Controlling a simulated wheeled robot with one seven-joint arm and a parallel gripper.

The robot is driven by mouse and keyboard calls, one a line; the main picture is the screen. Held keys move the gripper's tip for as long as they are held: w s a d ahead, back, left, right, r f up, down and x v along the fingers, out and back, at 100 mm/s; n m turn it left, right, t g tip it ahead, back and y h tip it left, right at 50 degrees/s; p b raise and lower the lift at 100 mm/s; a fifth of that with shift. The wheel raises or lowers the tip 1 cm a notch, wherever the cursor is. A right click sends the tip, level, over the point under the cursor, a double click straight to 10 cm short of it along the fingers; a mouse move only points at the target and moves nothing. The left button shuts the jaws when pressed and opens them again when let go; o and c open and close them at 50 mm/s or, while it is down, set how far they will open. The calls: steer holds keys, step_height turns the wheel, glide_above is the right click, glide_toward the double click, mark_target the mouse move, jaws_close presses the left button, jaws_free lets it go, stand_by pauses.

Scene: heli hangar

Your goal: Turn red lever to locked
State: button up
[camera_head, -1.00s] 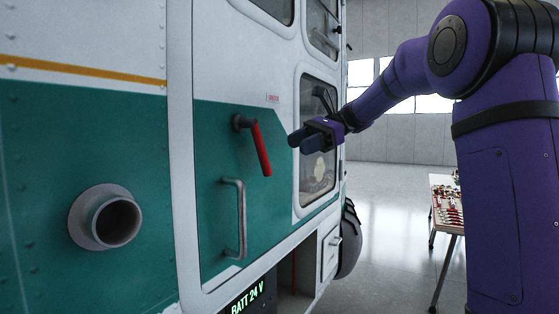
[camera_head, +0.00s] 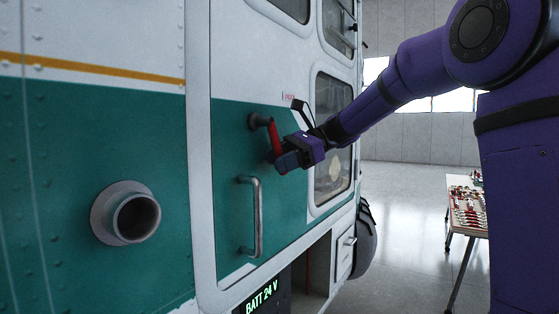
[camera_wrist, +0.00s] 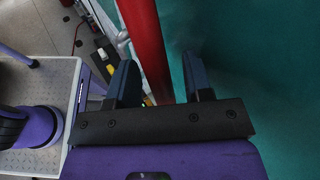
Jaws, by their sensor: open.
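The red lever (camera_head: 272,136) is mounted on the green part of the helicopter door (camera_head: 225,180). It hangs down from a dark pivot, tilted slightly to the right, and its lower end is hidden behind my gripper. My gripper (camera_head: 283,160) is at the lower part of the lever. In the wrist view the red lever (camera_wrist: 146,45) runs down between the two dark fingers of my open gripper (camera_wrist: 160,82). Gaps show between the lever and the fingers, wider on the right.
A metal grab handle (camera_head: 256,217) is on the door below the lever. A round pipe outlet (camera_head: 133,216) sticks out at the left. A small label (camera_head: 289,96) is above the lever. A table with small items (camera_head: 467,208) stands at the right, with open floor between.

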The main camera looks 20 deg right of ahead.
jaws_close()
steer(key=shift+w+d, duration=0.1)
steer(key=h, duration=0.1)
steer(key=w+d+r+n+t+h, duration=0.1)
steer(key=shift+w+d+r+h, duration=0.1)
steer(key=shift+d+r+h, duration=0.2)
step_height(320, 180, up, 7)
steer(key=w+d+n+t+h, duration=0.1)
steer(key=d+n+t+h, duration=0.1)
steer(key=h, duration=0.5)
steer(key=shift+w+d+n+t, duration=0.35)
steer(key=shift+n+t, duration=0.35)
steer(key=shift+t, duration=0.6)
